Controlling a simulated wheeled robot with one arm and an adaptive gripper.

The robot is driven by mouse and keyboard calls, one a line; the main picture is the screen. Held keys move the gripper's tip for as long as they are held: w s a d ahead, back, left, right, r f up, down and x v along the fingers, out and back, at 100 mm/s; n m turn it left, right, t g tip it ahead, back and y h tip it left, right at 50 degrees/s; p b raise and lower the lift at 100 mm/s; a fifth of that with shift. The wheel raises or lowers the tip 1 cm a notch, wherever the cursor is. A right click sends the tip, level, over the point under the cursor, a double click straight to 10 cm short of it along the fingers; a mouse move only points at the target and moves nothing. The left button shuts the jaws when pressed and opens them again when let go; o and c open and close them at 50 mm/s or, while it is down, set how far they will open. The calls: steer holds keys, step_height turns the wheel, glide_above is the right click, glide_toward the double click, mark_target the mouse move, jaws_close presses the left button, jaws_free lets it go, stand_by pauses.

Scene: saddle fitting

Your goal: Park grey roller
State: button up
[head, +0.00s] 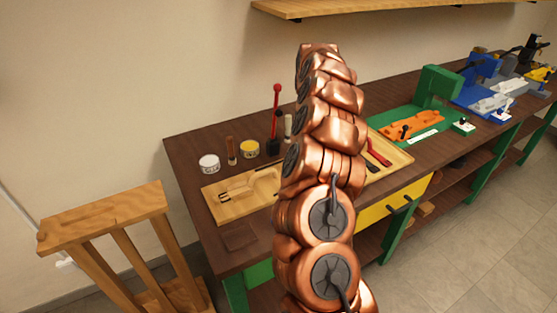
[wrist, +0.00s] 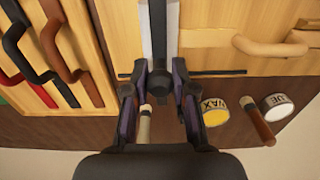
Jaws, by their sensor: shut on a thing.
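My gripper (wrist: 161,92) is low in the wrist view, its two fingers closed on a dark piece between them. A dark shaft (wrist: 159,22) with pale grey on both sides runs up from there to the top edge. This looks like the grey roller, but its shape is mostly hidden by the fingers and cut off by the frame. In the head view my copper arm hides the gripper and what it holds. I cannot tell whether the held thing touches the bench.
A wooden tray (head: 218,207) lies left of my arm. Another tray (wrist: 30,100) holds red, black and brown handles. A yellow tin (head: 249,148), white tin (head: 209,163), brown handle (head: 231,150), red-knobbed lever (head: 277,105) and cream post (wrist: 144,125) stand near the wall.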

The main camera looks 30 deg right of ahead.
steer(key=shift+s+d+r+p, duration=0.1)
steer(key=shift+d+p, duration=0.3)
steer(key=shift+d, duration=0.9)
steer(key=shift+s+d+r+p, duration=0.1)
steer(key=shift+d+p, duration=0.25)
steer(key=shift+d, duration=0.9)
steer(key=shift+o, duration=1.1)
steer(key=shift+d, duration=0.3)
steer(key=o, duration=0.6)
steer(key=shift+s+f, duration=0.1)
steer(key=shift+a, duration=0.15)
step_height(320, 180, up, 6)
steer(key=shift+f+p, duration=0.1)
steer(key=shift+p, duration=0.7)
